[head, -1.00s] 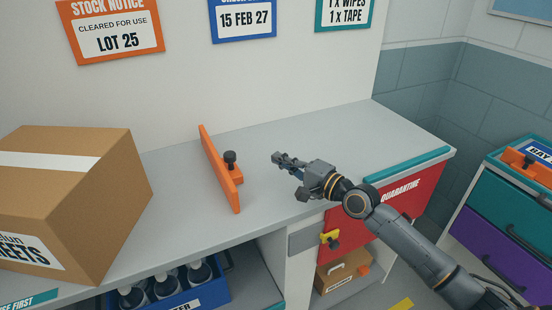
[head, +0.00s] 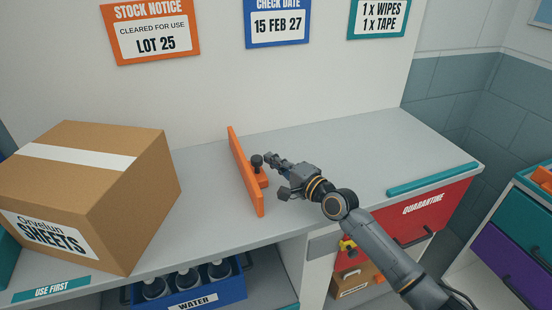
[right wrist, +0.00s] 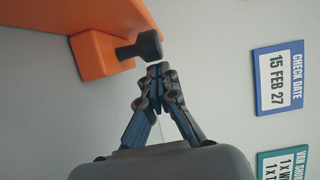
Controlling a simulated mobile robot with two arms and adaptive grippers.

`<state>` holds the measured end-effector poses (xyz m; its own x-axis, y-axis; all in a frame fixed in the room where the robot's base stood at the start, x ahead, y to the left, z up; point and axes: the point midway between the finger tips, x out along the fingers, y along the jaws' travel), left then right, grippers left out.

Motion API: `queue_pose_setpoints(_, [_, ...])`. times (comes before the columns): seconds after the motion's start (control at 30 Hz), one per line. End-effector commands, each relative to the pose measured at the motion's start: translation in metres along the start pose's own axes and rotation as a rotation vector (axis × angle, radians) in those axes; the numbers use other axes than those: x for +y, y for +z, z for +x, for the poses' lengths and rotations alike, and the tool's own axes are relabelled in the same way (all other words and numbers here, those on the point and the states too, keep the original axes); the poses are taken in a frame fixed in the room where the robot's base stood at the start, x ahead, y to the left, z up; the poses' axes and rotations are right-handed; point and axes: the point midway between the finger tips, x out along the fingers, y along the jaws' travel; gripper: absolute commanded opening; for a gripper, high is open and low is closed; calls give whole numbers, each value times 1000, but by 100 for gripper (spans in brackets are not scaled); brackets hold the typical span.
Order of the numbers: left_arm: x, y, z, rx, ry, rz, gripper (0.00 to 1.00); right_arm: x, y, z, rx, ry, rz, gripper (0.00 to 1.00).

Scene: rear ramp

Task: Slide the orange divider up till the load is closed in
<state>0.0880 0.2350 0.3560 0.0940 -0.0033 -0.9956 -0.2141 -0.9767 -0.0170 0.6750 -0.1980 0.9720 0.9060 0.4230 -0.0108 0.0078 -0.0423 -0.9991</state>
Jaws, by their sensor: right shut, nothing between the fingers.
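The orange divider (head: 243,172) stands upright on the grey worktop, with a black knob (head: 257,162) on its right side. The load, a brown cardboard box (head: 90,190) with a white tape strip, stands to its left with a stretch of bare worktop between them. My right gripper (head: 270,160) is shut and empty, just right of the knob. In the right wrist view the shut fingertips (right wrist: 158,70) are close beside the knob (right wrist: 148,46), and the divider (right wrist: 105,35) is behind it. I cannot tell whether they touch. My left gripper is not in view.
The worktop (head: 350,150) is clear right of the divider, up to a teal strip (head: 433,178). Below are a blue crate (head: 200,290) of bottles and a red quarantine panel (head: 425,212). The wall with signs stands behind.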

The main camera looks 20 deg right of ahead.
Motion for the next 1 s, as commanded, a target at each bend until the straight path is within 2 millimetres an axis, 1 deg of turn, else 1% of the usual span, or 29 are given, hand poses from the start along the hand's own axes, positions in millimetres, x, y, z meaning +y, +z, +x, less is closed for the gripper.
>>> queue_pose_setpoints(0.17, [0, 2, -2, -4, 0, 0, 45, -1, 2, 1, -1, 0, 1, 0])
queue_pose_setpoints(0.27, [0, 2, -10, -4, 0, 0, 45, -4, 10, 4, -1, 0, 2, 0])
queue_pose_setpoints(0.37, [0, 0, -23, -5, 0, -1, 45, -7, 25, 10, -3, 0, 5, 0])
queue_pose_setpoints(0.5, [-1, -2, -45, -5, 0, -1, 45, -10, 57, 23, -4, 1, 8, 0])
queue_pose_setpoints(0.6, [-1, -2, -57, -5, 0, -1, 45, -10, 81, 34, -5, 1, 9, 0])
queue_pose_setpoints(0.8, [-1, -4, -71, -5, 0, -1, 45, -10, 122, 51, -4, 0, 5, 0])
queue_pose_setpoints(0.9, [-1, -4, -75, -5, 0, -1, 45, -9, 137, 58, -4, 0, 5, 0])
queue_pose_setpoints(1.0, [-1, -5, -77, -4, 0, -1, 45, -8, 147, 62, -4, 1, 2, 0])
